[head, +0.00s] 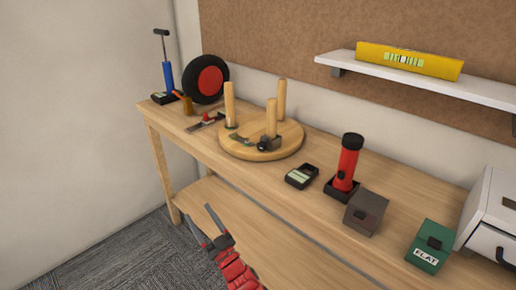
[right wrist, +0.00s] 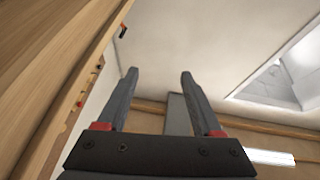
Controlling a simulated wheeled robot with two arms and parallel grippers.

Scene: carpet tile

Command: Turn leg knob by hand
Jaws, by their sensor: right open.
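A round wooden stool seat (head: 290,140) lies upside down on the workbench in the head view, with its wooden legs standing up. A small dark knob-like part (head: 268,144) sits at the foot of the front leg (head: 271,118); its detail is too small to tell. Another leg (head: 229,105) stands at the left and one (head: 281,98) at the back. My right gripper (head: 198,212) is open and empty, in front of the bench and apart from the stool. The right wrist view shows its two spread fingers (right wrist: 158,75) with nothing between them. My left gripper is not in view.
The workbench (head: 310,205) also holds a black wheel with a red hub (head: 208,80), a red flashlight (head: 348,163), a dark meter (head: 301,176), a brown box (head: 366,213) and a green "FLAT" box (head: 429,246). A shelf (head: 430,81) with a yellow level (head: 408,60) hangs above.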

